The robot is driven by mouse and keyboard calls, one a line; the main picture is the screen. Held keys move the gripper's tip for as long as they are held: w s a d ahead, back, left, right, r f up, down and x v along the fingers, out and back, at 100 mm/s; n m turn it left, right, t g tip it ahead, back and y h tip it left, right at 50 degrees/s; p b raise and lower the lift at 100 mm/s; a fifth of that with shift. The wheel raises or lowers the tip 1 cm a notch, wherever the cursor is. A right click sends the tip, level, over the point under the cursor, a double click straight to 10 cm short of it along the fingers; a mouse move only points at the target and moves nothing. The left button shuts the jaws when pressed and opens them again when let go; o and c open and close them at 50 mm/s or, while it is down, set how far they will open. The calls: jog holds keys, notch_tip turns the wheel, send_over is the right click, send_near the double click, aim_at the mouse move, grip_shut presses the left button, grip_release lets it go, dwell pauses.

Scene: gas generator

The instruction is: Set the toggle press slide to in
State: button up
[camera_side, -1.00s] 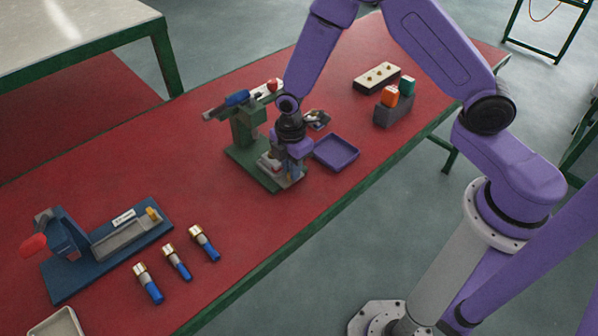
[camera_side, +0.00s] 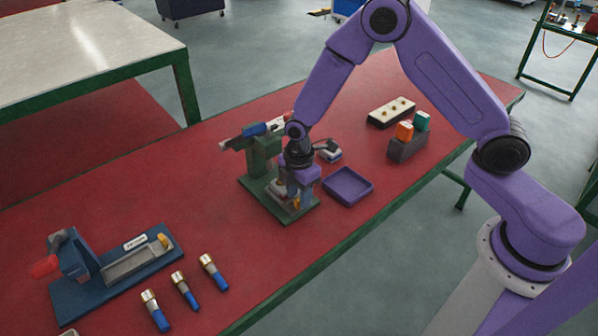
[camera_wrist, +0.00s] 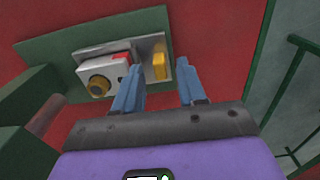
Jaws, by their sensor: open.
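The green toggle press (camera_side: 262,152) stands on a green base plate (camera_side: 254,188) in the middle of the red table. In the wrist view its base plate (camera_wrist: 45,50) carries a grey slide rail (camera_wrist: 145,45). A pale block with a brass knob (camera_wrist: 99,86) sits toward the rail's left. A yellow tab (camera_wrist: 160,66) stands upright at the rail's right end. My gripper (camera_wrist: 157,85) is open, pointing down at the rail. Its blue fingers lie on either side of the yellow tab in that view; contact is unclear. In the side view my gripper (camera_side: 293,192) partly hides the slide.
A purple tray (camera_side: 347,187) lies right of the press. A grey holder (camera_side: 406,148) with orange and teal blocks is farther right. A blue fixture (camera_side: 110,272) with a red handle and several blue-ended cylinders (camera_side: 184,290) are at left. The table's green front edge (camera_side: 300,280) is near.

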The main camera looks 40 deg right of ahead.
notch_tip(320, 180, up, 17)
dwell(0.5)
